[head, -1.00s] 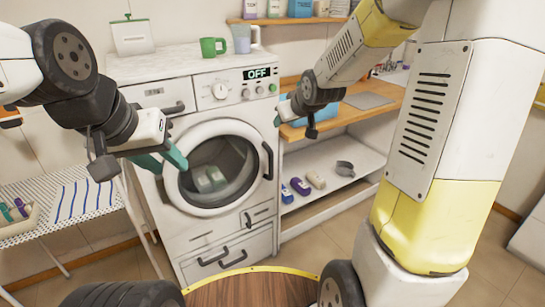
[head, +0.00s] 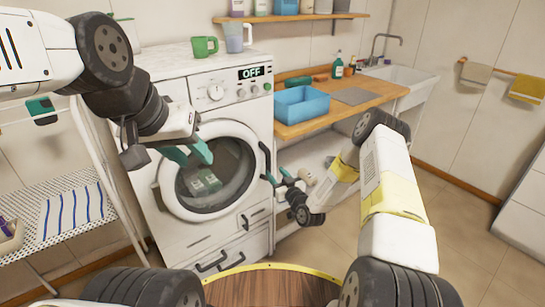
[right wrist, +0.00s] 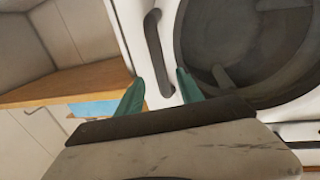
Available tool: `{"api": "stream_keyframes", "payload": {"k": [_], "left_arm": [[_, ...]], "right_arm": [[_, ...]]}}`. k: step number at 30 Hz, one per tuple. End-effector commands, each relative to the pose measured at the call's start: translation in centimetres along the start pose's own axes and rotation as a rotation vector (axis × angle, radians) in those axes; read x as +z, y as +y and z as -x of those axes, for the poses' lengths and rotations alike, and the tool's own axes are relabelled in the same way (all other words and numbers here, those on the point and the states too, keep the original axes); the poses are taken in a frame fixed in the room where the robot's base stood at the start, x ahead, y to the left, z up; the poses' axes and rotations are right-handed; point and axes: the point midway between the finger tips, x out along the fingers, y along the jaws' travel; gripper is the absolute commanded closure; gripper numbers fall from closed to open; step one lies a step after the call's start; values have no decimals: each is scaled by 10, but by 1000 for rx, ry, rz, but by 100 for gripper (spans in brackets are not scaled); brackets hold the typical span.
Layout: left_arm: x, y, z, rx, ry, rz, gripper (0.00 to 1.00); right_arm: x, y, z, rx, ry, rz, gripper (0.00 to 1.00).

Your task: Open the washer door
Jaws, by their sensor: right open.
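The white washer (head: 150,100) stands at centre-left in the head view, its display reading OFF. Its round door (head: 238,133) is shut, with a dark grey vertical handle (head: 266,160) on the right side. My right gripper (head: 277,178) is open near the handle's lower end. In the right wrist view, the handle (right wrist: 155,45) runs down toward the gap between the teal fingers (right wrist: 160,95); I cannot tell whether they touch it. My left gripper (head: 188,153) is open and empty in front of the door glass, partly hiding the door's upper left.
A wooden counter (head: 310,124) with a blue bin (head: 303,103) is to the right. A mesh rack (head: 45,215) with a striped cloth stands left. Floor at right is clear.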

Motion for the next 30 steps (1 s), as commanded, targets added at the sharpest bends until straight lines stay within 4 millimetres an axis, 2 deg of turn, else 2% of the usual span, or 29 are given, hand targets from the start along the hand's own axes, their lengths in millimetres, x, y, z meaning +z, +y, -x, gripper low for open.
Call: {"api": "stream_keyframes", "payload": {"k": [5,12,18,29,30], "left_arm": [[0,0,0,0,0,0,64],[0,0,0,0,0,0,64],[0,0,0,0,0,0,64],[0,0,0,0,0,0,64],[0,0,0,0,0,0,64]], "right_arm": [[3,-2,-8,5,18,-6,56],[3,-2,-47,5,16,-5,56],[3,-1,-70,5,15,-5,56],[3,-1,-77,5,13,-6,56],[3,-1,-76,5,13,-6,64]]}}
